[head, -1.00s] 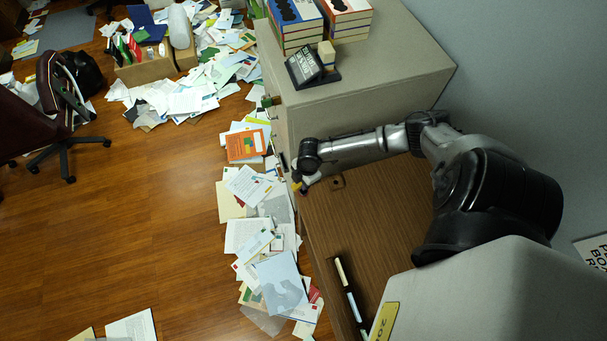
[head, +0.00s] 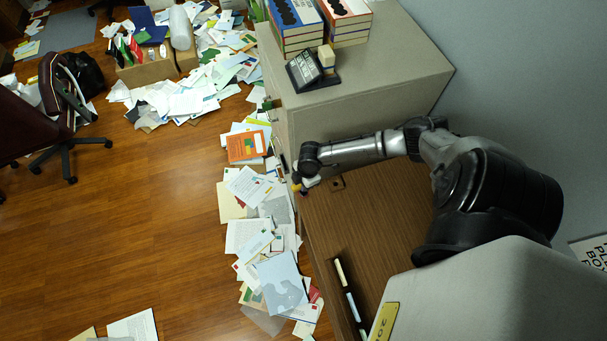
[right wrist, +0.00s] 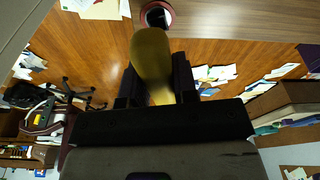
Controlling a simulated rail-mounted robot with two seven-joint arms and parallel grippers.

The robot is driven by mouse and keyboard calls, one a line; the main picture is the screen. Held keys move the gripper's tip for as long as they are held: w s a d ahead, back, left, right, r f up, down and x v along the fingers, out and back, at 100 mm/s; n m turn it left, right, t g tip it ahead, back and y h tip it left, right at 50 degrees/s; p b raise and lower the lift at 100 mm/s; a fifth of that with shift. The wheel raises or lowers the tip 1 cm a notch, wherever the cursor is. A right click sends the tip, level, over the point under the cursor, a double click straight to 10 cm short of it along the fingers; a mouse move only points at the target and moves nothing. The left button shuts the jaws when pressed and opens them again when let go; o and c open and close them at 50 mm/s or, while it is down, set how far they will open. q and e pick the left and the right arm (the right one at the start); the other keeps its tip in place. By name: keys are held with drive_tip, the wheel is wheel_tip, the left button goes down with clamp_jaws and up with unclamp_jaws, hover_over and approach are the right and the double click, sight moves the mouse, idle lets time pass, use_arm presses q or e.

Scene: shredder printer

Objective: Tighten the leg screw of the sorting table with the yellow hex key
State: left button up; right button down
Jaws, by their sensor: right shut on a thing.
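The sorting table (head: 375,225) has a brown wooden top beside the grey cabinet. My right gripper (head: 299,184) is at the table's left edge in the head view. It is shut on the yellow hex key (right wrist: 152,55), which fills the middle of the right wrist view. Only a small yellow part of the key (head: 296,188) shows in the head view. A dark round screw socket (right wrist: 157,16) in a light ring sits in the brown wood just beyond the key's upper end. I cannot tell whether they touch. My left gripper is out of view.
A grey cabinet (head: 375,100) with books (head: 295,22) and a black sign (head: 308,68) stands directly behind the gripper. Pens (head: 350,300) lie near the table's front left edge.

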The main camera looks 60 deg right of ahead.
drive_tip(key=shift+r+m+p, duration=0.1)
drive_tip(key=shift+m+p, duration=0.45)
drive_tip(key=shift+m, duration=0.35)
drive_tip(key=shift+p, duration=0.4)
drive_tip(key=shift+m+p, duration=0.75)
drive_tip(key=shift+m, duration=0.05)
drive_tip(key=shift+m+t+p, duration=0.3)
drive_tip(key=shift+m+p, duration=0.25)
drive_tip(key=shift+m, duration=0.05)
